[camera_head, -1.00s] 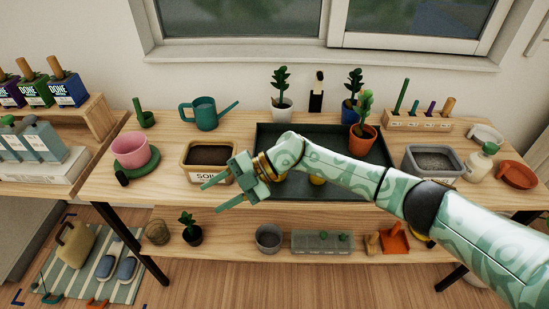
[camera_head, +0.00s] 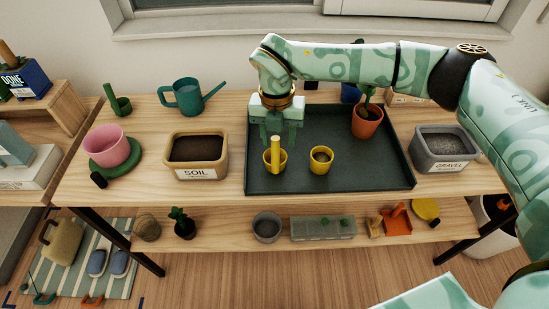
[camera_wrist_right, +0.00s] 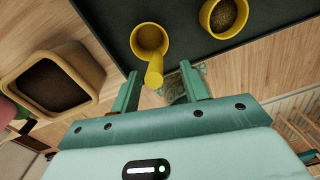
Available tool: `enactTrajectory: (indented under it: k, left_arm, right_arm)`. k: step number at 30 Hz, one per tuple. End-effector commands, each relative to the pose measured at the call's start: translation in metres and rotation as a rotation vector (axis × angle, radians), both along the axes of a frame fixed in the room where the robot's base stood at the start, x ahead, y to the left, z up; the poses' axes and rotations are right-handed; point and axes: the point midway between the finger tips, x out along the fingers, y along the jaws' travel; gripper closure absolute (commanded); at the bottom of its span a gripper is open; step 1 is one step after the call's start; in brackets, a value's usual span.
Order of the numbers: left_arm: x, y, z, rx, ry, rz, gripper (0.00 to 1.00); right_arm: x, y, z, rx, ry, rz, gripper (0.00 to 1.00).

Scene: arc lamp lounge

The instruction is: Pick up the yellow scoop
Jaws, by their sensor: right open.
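The yellow scoop (camera_head: 275,159) stands in the left front part of the dark tray (camera_head: 350,183), its handle pointing up. In the right wrist view the scoop (camera_wrist_right: 150,40) shows its round cup and its handle. My right gripper (camera_head: 278,141) is above and just behind the scoop, pointing down. In the right wrist view the open fingers (camera_wrist_right: 160,72) lie on either side of the handle's end, with gaps on both sides. The gripper holds nothing. My left gripper is not in view.
A yellow cup with soil (camera_head: 321,160) stands right of the scoop. A terracotta pot (camera_head: 367,122) with a plant is in the tray's back right. The soil bin (camera_head: 196,157) is left of the tray, the gravel bin (camera_head: 444,149) right. The tray's front middle is clear.

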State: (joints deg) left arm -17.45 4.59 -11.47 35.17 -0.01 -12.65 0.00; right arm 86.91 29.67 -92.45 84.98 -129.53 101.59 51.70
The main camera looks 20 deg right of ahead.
Motion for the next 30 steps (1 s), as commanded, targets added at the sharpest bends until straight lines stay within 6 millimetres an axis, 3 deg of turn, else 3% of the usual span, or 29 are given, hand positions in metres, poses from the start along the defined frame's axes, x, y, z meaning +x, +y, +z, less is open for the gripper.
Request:
enactTrajectory:
  k: [7, 15, 21, 22, 27, 30]
  left_arm:
    - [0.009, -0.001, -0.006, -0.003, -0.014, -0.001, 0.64]
    - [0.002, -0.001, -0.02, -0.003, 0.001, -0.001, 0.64]
    - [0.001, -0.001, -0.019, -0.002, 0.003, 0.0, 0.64]
    - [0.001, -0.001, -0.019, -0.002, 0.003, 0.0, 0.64]
    - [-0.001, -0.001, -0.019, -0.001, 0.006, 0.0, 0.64]
    - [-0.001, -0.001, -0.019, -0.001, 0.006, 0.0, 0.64]
  right_arm:
    - [0.0, 0.002, -0.019, 0.002, 0.001, 0.001, 0.55]
    - [0.002, 0.006, -0.06, 0.002, 0.001, 0.001, 0.55]
    - [0.002, 0.006, -0.06, 0.002, -0.001, 0.001, 0.55]
    - [0.002, 0.006, -0.06, 0.002, -0.001, 0.001, 0.58]
    - [0.002, 0.006, -0.059, 0.002, -0.001, 0.001, 1.0]
    - [0.002, 0.006, -0.059, 0.002, -0.001, 0.001, 1.0]
